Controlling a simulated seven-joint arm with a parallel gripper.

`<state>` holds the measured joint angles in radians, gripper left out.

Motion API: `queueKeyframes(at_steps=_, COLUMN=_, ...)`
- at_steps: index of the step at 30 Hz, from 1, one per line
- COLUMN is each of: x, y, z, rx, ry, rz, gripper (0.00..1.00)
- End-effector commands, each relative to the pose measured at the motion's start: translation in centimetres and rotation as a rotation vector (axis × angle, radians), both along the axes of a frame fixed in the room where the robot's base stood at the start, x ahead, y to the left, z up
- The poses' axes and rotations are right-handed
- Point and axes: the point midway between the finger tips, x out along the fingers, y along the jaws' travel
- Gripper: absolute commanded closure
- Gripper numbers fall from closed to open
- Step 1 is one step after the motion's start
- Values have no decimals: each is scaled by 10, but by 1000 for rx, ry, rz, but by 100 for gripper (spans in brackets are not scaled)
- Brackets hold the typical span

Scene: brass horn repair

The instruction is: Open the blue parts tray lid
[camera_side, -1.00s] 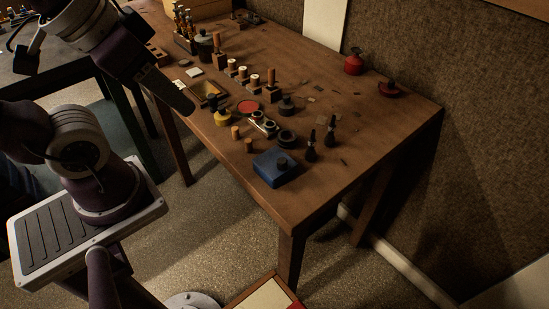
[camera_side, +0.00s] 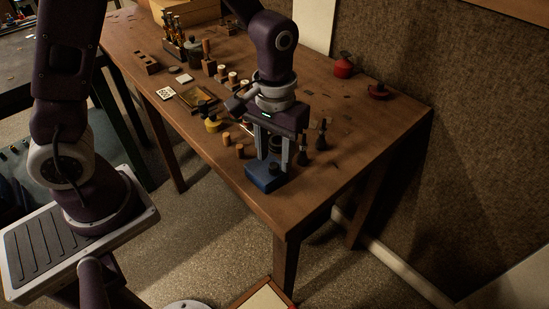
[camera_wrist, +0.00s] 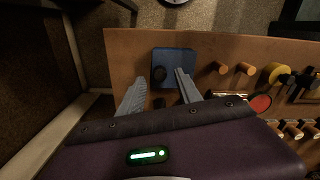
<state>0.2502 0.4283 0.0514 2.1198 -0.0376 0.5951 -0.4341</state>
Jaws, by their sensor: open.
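The blue parts tray (camera_side: 265,178) sits near the front edge of the wooden bench, its lid on. A dark round knob (camera_wrist: 159,74) stands on the lid in the wrist view, left of the lid's middle. My gripper (camera_side: 272,163) points down over the tray with its two fingers apart and empty. In the wrist view my gripper (camera_wrist: 157,82) has one finger on each side of the knob, the left finger beside the tray's edge and the right one over the lid. I cannot tell how high the fingertips are above the lid.
Two dark pointed bottles (camera_side: 321,138) stand close to the right of my gripper. Wooden pegs (camera_wrist: 243,69) and a yellow pot (camera_side: 213,124) stand left of the tray. Red items (camera_side: 343,67) stand at the back right. The bench's right part is mostly clear.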

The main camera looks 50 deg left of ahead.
Motion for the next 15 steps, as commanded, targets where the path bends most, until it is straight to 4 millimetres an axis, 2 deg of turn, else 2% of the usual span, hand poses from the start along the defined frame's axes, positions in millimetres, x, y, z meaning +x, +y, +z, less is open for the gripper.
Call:
queueKeyframes(at_steps=4, x=0, y=0, z=-16, rx=0, ry=1, rz=0, gripper=59)
queueKeyframes(at_steps=11, x=0, y=0, z=-19, rx=-1, ry=-1, rz=0, gripper=59)
queueKeyframes(at_steps=12, x=0, y=0, z=-19, rx=-1, ry=-1, rz=-1, gripper=61)
queueKeyframes(at_steps=15, x=0, y=0, z=-19, rx=-1, ry=-1, rz=-1, gripper=80)
